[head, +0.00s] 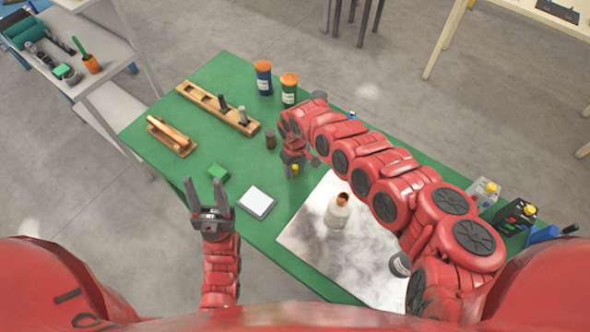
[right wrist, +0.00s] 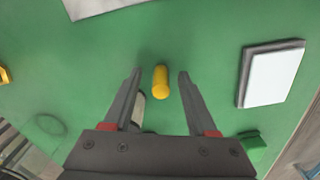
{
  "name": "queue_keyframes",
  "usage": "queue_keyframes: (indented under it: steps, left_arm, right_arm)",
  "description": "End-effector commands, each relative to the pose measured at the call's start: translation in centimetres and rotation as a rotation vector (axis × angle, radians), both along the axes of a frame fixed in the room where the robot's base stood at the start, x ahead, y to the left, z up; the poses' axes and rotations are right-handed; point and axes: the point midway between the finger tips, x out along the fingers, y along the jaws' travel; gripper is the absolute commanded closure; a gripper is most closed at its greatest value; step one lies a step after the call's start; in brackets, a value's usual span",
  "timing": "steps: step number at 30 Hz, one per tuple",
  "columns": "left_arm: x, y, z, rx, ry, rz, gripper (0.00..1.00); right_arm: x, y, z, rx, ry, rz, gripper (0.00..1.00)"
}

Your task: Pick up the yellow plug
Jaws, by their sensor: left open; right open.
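The yellow plug (right wrist: 160,82) is a small cylinder on the green table, seen between the two fingers of my open right gripper (right wrist: 160,78) in the right wrist view. A gap shows on each side of it, and it is not gripped. In the head view the plug (head: 295,168) is a small yellow spot just below my right gripper (head: 292,160), partly hidden by it. My left gripper (head: 206,187) is open and empty, over the near left edge of the table, fingers pointing away from me.
A white-faced square device (head: 257,202) and a green block (head: 218,172) lie left of the plug. A wooden rack (head: 203,101) and two orange-capped jars (head: 289,88) stand farther back.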

Motion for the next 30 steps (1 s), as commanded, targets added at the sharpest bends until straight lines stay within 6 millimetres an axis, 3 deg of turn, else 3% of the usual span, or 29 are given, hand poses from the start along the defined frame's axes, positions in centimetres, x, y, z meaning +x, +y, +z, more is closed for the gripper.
queue_keyframes:
  steps: [1, 9, 11, 30]
  left_arm:
    - [0.0, 0.0, -0.01, 0.0, 0.0, 0.0, 0.5]
    - [0.0, 0.0, -0.01, 0.0, 0.0, 0.0, 0.5]
    - [0.0, 0.0, -0.01, 0.0, 0.0, 0.0, 0.5]
    - [0.0, 0.0, 0.02, 0.0, 0.0, 0.0, 0.5]
  right_arm:
    - [-0.01, 0.01, 0.0, 0.0, 0.0, 0.0, 0.44]
    - [-0.03, 0.03, 0.01, 0.001, 0.001, 0.0, 0.92]
    - [-0.03, 0.03, 0.01, 0.001, 0.001, 0.0, 1.0]
    - [0.26, 0.32, 0.75, 0.001, 0.001, 0.0, 1.0]
